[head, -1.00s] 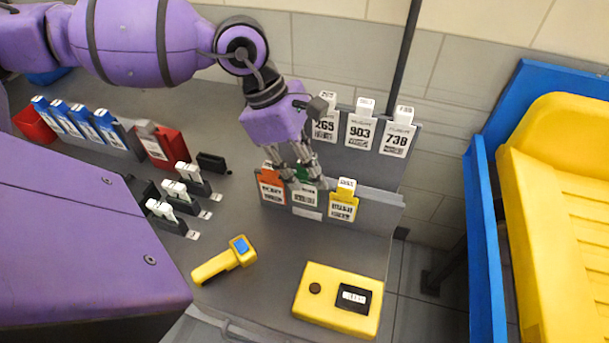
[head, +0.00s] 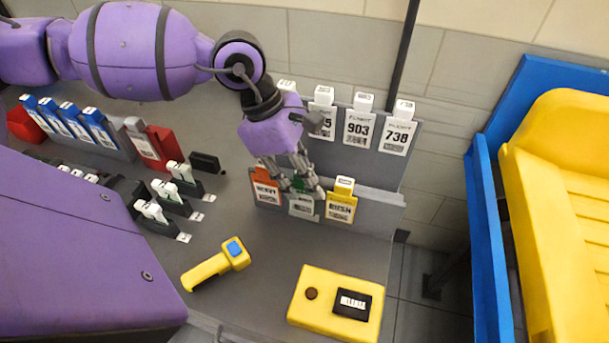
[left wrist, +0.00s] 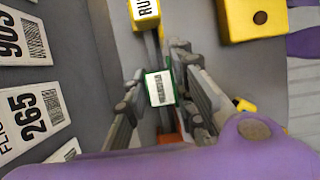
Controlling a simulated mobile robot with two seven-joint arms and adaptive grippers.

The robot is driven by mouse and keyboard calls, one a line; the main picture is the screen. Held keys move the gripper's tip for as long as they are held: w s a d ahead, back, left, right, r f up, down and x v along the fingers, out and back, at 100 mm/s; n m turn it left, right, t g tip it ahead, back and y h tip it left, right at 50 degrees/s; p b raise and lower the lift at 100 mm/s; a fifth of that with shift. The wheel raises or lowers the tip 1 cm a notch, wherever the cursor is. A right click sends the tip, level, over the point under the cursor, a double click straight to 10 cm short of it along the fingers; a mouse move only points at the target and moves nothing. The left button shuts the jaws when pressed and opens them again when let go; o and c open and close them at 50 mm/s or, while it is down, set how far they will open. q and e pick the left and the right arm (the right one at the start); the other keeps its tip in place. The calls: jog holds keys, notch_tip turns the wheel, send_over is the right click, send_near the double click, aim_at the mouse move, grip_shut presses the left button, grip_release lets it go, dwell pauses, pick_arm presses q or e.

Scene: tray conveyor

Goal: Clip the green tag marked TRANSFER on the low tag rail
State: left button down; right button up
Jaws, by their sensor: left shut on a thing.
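The green tag (head: 302,207) is between the fingers of my left gripper (head: 300,182), which is shut on it. The tag is at the low tag rail (head: 378,205), between an orange tag (head: 265,188) and a yellow tag (head: 341,203). In the left wrist view the green tag (left wrist: 159,88) shows its white label end-on between the two fingers; its print is too small to read. The fingers hide the tag's upper part in the head view, and I cannot tell whether its clip is seated on the rail. My right gripper is not in view.
A taller panel with white number tags (head: 361,130) stands behind the low rail. A yellow box (head: 318,312) and a yellow handheld device (head: 215,264) lie in front on the grey table. Blue tags (head: 72,122) and black holders (head: 170,200) stand left. A yellow tray (head: 560,200) is far right.

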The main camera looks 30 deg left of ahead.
pick_arm(q)
jog(key=c, duration=1.4)
grip_release()
jog(key=shift+r, duration=0.15)
jog(key=shift+v, duration=5.95)
